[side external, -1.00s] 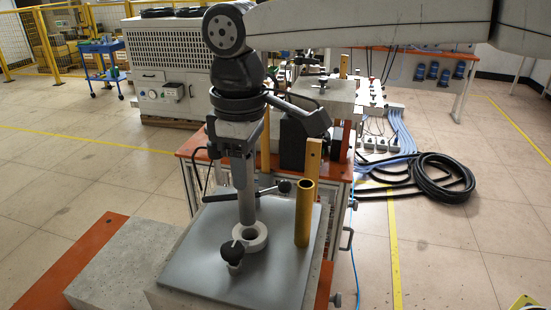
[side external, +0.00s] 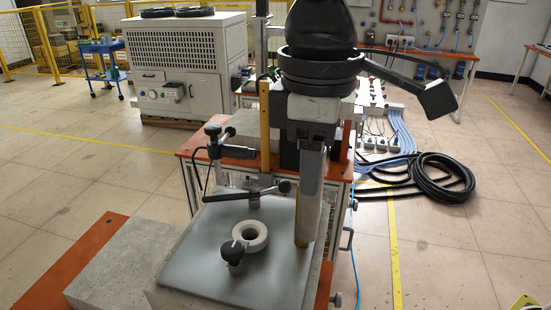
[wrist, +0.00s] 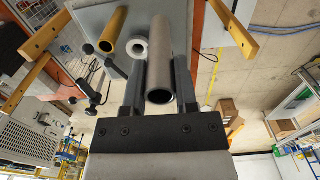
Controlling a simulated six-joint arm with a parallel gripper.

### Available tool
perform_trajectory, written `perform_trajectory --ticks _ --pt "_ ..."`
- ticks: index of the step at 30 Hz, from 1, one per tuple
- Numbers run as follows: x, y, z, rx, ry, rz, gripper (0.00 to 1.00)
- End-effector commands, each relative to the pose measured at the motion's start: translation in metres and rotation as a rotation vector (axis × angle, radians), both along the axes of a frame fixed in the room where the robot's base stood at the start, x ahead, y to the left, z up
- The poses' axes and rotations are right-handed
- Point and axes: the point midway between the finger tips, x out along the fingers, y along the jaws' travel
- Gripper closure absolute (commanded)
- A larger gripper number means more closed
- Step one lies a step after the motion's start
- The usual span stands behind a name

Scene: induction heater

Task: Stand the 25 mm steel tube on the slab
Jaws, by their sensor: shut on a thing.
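A grey steel tube (side external: 309,195) is held near upright in my gripper (side external: 314,155) over the right part of the grey plate in the side view. My gripper is shut on it. In the wrist view the tube (wrist: 165,55) lies between the two fingers, its open near end facing the camera. A pale concrete slab (side external: 130,268) lies at the left with a bare top. The grey plate (side external: 200,280) rests on concrete too.
A white ring (side external: 251,234) and a black-knobbed post (side external: 232,252) stand on the plate, with a dark lever (side external: 250,192) behind. The brass tube (wrist: 113,30) shows in the wrist view, mostly hidden in the side view. A yellow upright (side external: 265,130) stands behind.

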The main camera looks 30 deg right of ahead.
Motion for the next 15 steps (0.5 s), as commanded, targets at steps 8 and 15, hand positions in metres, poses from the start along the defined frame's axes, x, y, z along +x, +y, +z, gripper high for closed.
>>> perform_trajectory --ticks 8,15 --pt "-0.056 -0.025 0.02 0.002 -0.002 0.002 1.0" --pt "-0.093 -0.047 0.027 0.001 -0.001 0.002 1.0"
